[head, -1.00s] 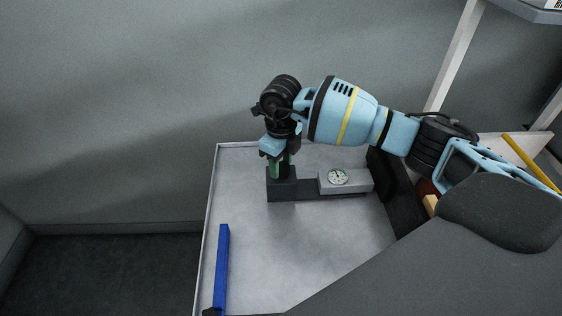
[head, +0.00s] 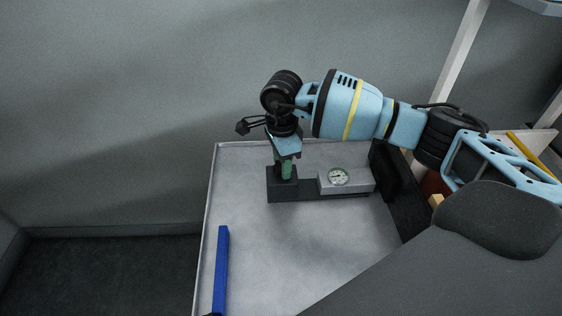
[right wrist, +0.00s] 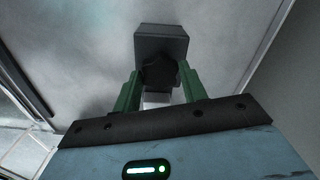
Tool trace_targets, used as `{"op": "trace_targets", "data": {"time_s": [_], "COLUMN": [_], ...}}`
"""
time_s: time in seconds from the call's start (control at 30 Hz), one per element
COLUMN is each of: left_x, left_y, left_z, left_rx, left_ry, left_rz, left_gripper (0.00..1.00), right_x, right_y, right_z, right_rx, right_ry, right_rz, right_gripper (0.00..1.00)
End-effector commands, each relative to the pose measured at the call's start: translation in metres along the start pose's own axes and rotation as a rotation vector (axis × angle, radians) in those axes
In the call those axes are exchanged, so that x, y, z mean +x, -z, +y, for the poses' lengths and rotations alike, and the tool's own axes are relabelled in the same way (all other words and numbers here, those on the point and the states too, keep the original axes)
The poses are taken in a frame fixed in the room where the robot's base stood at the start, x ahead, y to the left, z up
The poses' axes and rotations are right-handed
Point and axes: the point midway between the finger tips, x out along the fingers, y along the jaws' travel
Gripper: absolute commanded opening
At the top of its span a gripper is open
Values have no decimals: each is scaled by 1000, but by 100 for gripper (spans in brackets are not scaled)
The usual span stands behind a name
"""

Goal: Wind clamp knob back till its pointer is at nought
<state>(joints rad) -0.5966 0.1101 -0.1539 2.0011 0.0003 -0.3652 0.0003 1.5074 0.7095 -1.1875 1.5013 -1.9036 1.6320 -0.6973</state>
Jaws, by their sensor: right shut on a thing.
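The clamp is a dark grey block (head: 283,191) with a flat arm running right to a light grey housing, seen in the head view. A round white dial (head: 337,176) with a pointer sits on that housing; its marks are too small to read. My right gripper (head: 285,172) points down over the block, its green fingers shut on the clamp knob. In the right wrist view the black lobed knob (right wrist: 160,73) lies between the two green fingers, beside the grey block (right wrist: 161,42). In the head view the gripper hides the knob. My left gripper is not in view.
The clamp stands on a grey metal table (head: 330,235) with a thin raised rim. A blue bar (head: 221,270) lies near its left edge. A black object (head: 384,170) stands right of the housing. The table's middle and front are clear.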

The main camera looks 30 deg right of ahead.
Motion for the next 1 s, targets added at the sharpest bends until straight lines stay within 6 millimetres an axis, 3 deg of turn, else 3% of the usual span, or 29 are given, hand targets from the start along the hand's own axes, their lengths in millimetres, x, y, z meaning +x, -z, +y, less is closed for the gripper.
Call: {"op": "trace_targets", "data": {"time_s": [1.0], "left_x": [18], "left_y": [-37], "left_z": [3], "left_rx": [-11], "left_ry": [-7], "left_rz": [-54], "left_gripper": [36], "right_x": [2], "right_y": [0], "right_z": [0], "right_rx": [-965], "right_ry": [0], "right_rz": [-2], "right_gripper": [19]}}
